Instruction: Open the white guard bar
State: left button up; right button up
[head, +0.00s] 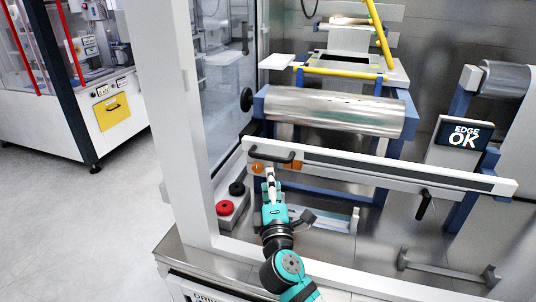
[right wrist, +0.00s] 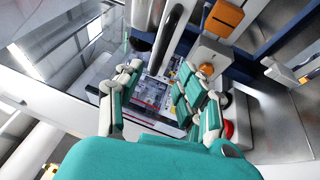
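The white guard bar (head: 370,172) runs across the front of the machine, below the large metal roller, and looks lowered. A black handle (head: 272,157) is fixed near its left end, beside orange parts. My right gripper (head: 270,172) is just below that handle, pointing up at it. In the right wrist view its fingers (right wrist: 158,78) are spread apart with nothing held. The dark handle (right wrist: 175,38) shows there ahead of the fingertips, in line with the gap between them. I cannot tell whether they touch. My left gripper is not in view.
A box with a red button (head: 224,208) and a black knob (head: 237,188) stands left of my gripper. A white post (head: 172,100) and glass panel rise at the left. A black lever (head: 424,204) hangs at the bar's right.

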aim_at(268, 157)
jog(key=x, duration=0.9)
jog(key=shift+w+p, duration=0.1)
jog(key=shift+p, duration=0.25)
grip_shut()
